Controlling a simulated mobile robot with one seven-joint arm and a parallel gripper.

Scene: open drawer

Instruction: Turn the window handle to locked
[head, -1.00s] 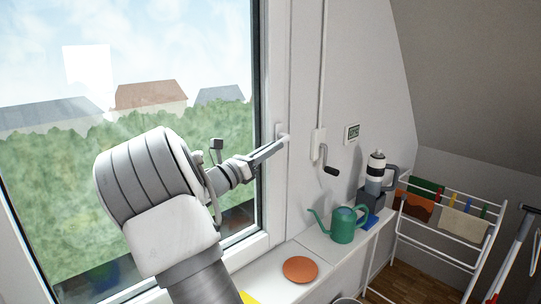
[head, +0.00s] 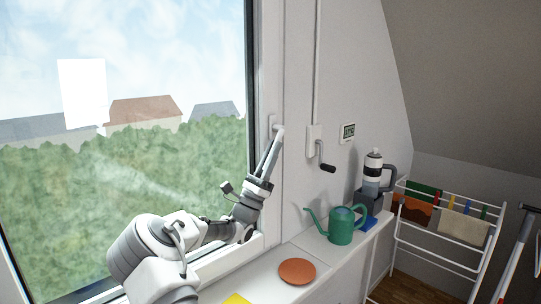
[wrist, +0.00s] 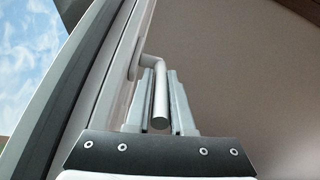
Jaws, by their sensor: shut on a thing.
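The white window handle (head: 273,123) is on the right side of the window frame (head: 269,60), with its base plate upright. In the wrist view its grey lever (wrist: 160,103) bends at the base and runs toward the camera between my fingers. My gripper (head: 276,136) reaches up from below, its fingers closed around the lever. In the wrist view my gripper (wrist: 156,76) has one finger on each side of the lever. In the head view the fingers hide most of the lever, which points down and slightly left from its pivot.
A crank (head: 325,168) and a small display (head: 347,132) are on the wall to the right. A drying rack (head: 440,235) stands farther right.

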